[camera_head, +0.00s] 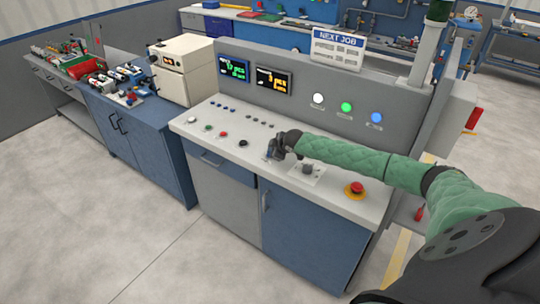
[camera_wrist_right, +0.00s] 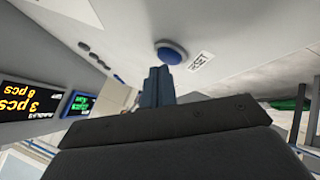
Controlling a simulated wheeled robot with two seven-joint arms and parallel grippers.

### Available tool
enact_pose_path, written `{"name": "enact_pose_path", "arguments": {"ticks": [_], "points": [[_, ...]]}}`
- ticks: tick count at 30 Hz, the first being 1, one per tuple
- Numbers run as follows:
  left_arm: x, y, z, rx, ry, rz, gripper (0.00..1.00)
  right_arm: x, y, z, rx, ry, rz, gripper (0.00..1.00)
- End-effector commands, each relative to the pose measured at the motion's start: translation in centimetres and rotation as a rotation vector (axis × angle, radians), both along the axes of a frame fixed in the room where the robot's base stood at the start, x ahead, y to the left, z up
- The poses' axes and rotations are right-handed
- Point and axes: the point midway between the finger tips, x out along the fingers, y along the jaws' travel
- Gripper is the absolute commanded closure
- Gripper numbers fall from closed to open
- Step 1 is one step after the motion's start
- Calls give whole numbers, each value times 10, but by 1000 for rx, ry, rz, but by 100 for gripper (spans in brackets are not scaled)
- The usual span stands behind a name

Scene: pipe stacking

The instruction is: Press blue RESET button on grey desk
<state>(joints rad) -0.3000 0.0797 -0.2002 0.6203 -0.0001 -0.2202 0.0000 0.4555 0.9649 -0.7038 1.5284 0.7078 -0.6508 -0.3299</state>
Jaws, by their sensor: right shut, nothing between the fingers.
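The blue RESET button (camera_wrist_right: 171,52) is round and sits on the pale desk surface, beside a label (camera_wrist_right: 200,61) reading RESET, in the right wrist view. My right gripper (camera_wrist_right: 158,74) is shut and empty, with its fingertips close to the button; I cannot tell whether they touch. In the head view the right gripper (camera_head: 273,152) points down at the top of the grey desk (camera_head: 330,198), right of the black button (camera_head: 243,143). The blue button is hidden behind the gripper there. My left gripper is not in view.
White (camera_head: 192,119), green (camera_head: 208,127) and red (camera_head: 223,133) buttons line the desk to the left. A grey knob (camera_head: 308,169) and a red emergency stop (camera_head: 355,188) are to the right. Two displays and three lamps are on the back panel (camera_head: 300,93).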

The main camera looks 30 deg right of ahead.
Motion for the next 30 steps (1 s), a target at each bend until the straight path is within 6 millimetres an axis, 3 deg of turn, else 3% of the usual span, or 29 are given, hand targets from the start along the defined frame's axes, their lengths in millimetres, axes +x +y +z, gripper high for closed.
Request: {"name": "enact_pose_path", "arguments": {"ticks": [30], "points": [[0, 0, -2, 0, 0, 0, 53, 0, 0, -8, 0, 1, 0, 100]]}}
